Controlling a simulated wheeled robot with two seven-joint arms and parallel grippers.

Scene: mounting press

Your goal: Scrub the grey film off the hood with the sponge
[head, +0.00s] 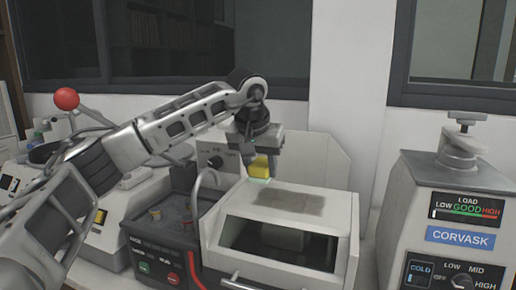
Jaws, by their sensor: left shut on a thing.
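My left gripper (262,157) points down over the back left of the hood and is shut on a yellow sponge (259,167). A paler greenish strip shows along the sponge's underside, at the hood's top; whether it presses on the surface is hard to tell. The hood (235,205) is a light grey box cover with a dark front window. The grey film (290,203) is a brownish-grey rectangular patch on the hood's flat top, to the right of and nearer than the sponge. My right gripper is not in view.
A dark control box (160,240) with green and red buttons and a curved hose stands left of the hood. A Corvask machine (455,215) with a load gauge stands at the right. A red ball knob (66,98) rises at the far left. A wall with windows is behind.

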